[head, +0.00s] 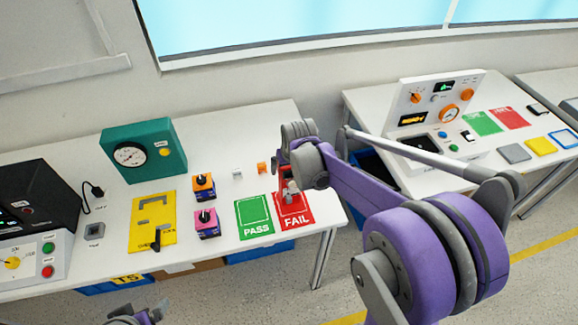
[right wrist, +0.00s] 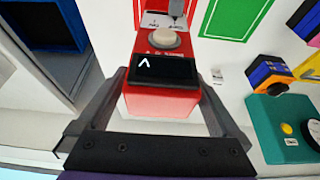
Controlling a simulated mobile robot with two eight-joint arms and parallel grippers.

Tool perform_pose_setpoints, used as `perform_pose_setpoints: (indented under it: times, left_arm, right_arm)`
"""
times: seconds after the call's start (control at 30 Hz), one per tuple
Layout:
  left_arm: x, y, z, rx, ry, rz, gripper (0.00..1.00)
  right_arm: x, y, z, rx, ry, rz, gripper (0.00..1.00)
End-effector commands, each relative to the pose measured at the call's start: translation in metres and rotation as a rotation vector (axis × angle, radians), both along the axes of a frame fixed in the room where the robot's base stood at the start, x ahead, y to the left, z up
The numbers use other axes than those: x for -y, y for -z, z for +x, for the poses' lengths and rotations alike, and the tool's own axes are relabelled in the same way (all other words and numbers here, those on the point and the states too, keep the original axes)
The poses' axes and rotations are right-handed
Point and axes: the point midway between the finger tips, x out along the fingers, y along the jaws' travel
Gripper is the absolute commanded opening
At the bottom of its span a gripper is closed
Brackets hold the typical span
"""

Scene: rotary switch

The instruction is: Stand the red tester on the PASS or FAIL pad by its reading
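The red tester (right wrist: 163,95) stands upright at the red FAIL pad (head: 303,218) in the head view, partly covered by my right arm. The right wrist view shows its dark display with a white caret-like mark, and a pale round button. My right gripper (right wrist: 165,85) has a finger at each side of the tester, tips appearing against it. It also shows in the head view (head: 290,188). The green PASS pad (head: 255,222) is bare, just left of the FAIL pad. My left gripper (head: 140,316) is cut off at the bottom edge; its fingers are unclear.
Orange (head: 203,186) and pink (head: 207,222) switch boxes stand left of the pads. A yellow plate (head: 153,208), a teal gauge box (head: 143,150) and a black instrument (head: 38,200) are farther left. A second table at the right holds a white panel (head: 440,98).

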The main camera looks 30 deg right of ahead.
Motion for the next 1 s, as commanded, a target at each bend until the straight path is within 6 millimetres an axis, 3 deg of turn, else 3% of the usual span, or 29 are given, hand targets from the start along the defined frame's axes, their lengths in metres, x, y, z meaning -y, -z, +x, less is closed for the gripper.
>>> perform_pose_setpoints:
  times: [0.27, 0.7, 1.0]
  left_arm:
    - [0.0, -0.005, 0.002, 0.004, 0.0, 0.0, 1.0]
    - [0.0, -0.014, 0.007, 0.014, 0.0, 0.0, 1.0]
    - [0.0, -0.016, 0.008, 0.016, 0.0, 0.0, 1.0]
  right_arm:
    - [0.0, -0.01, -0.002, 0.001, 0.0, 0.0, 1.0]
    - [-0.008, -0.091, -0.035, 0.001, 0.0, 0.0, 1.0]
    - [-0.017, -0.113, -0.053, 0.005, -0.012, -0.001, 1.0]
